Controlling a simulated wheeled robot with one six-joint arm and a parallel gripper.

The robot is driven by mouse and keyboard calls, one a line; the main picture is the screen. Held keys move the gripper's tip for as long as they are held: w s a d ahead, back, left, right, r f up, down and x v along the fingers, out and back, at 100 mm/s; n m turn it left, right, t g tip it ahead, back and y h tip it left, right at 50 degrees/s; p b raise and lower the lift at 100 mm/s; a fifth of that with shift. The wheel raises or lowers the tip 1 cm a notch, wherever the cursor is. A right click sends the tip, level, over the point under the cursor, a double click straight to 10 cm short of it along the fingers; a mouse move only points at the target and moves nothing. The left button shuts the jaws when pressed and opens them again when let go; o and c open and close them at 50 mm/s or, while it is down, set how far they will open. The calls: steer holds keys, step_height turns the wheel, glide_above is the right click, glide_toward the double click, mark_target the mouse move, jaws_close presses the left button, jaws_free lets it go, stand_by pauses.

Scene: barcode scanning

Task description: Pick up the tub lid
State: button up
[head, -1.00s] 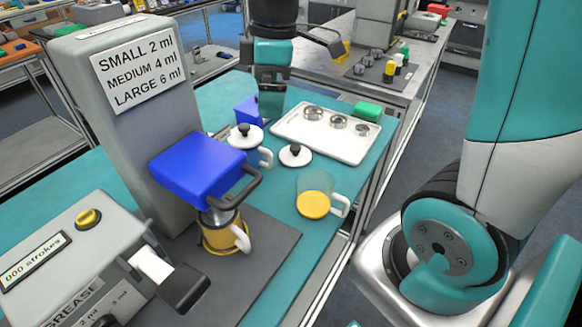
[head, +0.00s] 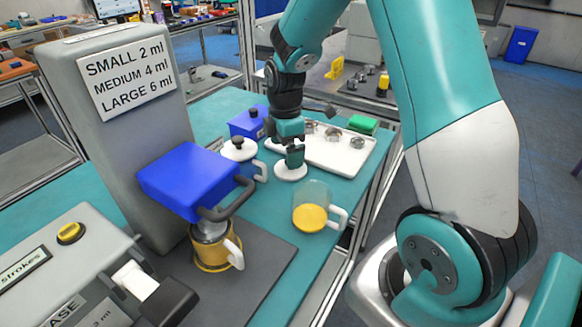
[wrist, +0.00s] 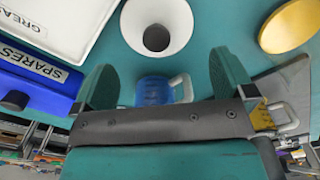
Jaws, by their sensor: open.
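The loose tub lid (head: 289,173) is a white disc lying on the teal table, in front of the white tray. In the wrist view the lid (wrist: 178,28) shows at top centre with its dark round knob. My gripper (head: 294,158) points down over the lid and hides its knob in the head view. In the wrist view the fingers of my gripper (wrist: 164,66) are spread apart and empty, with the knob ahead of their tips. A clear mug with yellow contents (head: 310,216) stands in front of the lid.
A lidded mug (head: 239,151) with a white handle stands close left of the lid. A blue box (head: 247,122) and the white tray (head: 342,158) lie behind. The grey dispenser (head: 140,130) with its blue block and a yellow mug (head: 214,247) stand at left.

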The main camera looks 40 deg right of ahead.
steer(key=shift+d+f+p, duration=0.1)
steer(key=shift+f+p, duration=0.4)
steer(key=shift+f, duration=2.2)
steer(key=c, duration=0.7)
steer(key=shift+r, duration=0.1)
steer(key=shift+c, duration=0.2)
